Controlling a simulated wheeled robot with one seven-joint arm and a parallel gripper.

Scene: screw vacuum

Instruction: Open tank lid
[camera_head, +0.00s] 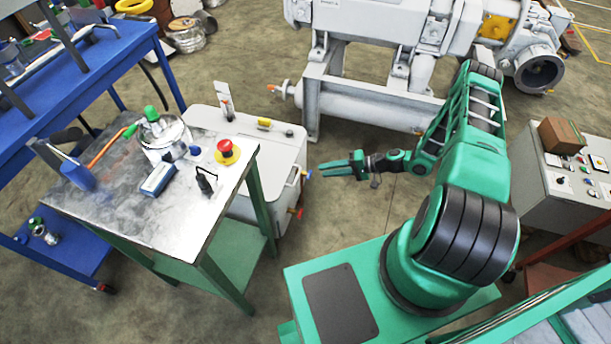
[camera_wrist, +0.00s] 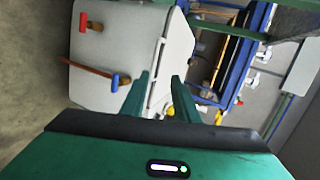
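The white tank (camera_head: 237,121) stands on the floor behind and right of the metal-topped table. Its pale lid forms the top face, and a light bar handle (camera_head: 293,178) is on the side facing my gripper. In the wrist view the tank (camera_wrist: 125,45) appears turned sideways, with a thin white handle (camera_wrist: 160,52) near the lid edge. My gripper (camera_head: 323,170) is open and empty, right of the tank and apart from it. In the wrist view its two fingers (camera_wrist: 161,76) point toward the handle area with a gap between them.
A blue-handled valve (camera_head: 308,173) and a red-handled valve (camera_head: 299,212) stick out from the tank's side. The metal-topped table (camera_head: 125,215) holds a jar and a red button (camera_head: 226,149). White machinery (camera_head: 370,100) stands behind; floor below my gripper is clear.

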